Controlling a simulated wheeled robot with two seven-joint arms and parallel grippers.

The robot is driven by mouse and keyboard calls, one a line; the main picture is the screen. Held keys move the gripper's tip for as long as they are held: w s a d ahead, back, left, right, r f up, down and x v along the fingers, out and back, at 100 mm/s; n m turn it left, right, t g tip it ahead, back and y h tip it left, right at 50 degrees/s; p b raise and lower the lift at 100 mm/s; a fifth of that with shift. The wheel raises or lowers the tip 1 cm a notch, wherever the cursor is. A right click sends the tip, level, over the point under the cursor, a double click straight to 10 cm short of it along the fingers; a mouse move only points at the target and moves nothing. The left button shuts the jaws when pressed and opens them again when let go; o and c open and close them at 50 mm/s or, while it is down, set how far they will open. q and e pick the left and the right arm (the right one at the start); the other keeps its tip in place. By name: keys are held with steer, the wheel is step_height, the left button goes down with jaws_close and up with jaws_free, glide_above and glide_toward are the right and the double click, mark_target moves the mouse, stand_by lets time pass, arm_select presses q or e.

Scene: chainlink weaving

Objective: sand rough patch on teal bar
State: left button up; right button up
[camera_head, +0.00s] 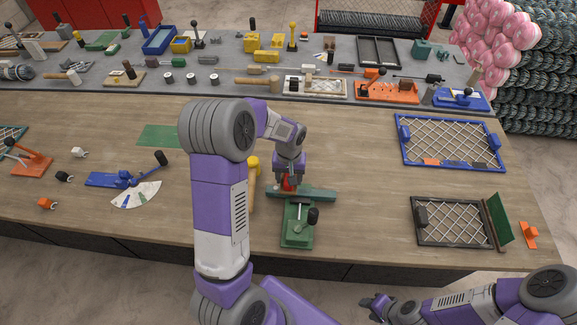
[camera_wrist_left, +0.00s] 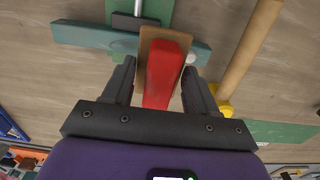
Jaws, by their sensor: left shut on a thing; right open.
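The teal bar (camera_head: 318,195) lies across a green clamp (camera_head: 297,236) with a black-knobbed lever near the table's front middle. My left gripper (camera_head: 288,183) is shut on a red sanding block (camera_wrist_left: 166,76) with a brown face. The block is over the bar and covers part of it in the left wrist view (camera_wrist_left: 85,37). I cannot tell whether its face touches the bar. No rough patch can be made out; the block may hide it. Small pale spots show beside the block at the bar's edge. My right gripper (camera_head: 378,304) is open and empty, low in front of the table.
A wooden-handled tool with a yellow end (camera_head: 252,170) lies just left of the clamp. A blue gauge with a fan scale (camera_head: 130,182) is further left. Two mesh frames, one blue (camera_head: 401,150) and one dark (camera_head: 456,243), lie at right. Tools crowd the grey back shelf (camera_head: 225,60).

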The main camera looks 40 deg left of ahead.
arm_select(q)
steer(key=shift+r+p, duration=1.2)
steer(key=shift+r, duration=0.8)
steer(key=shift+f, duration=0.1)
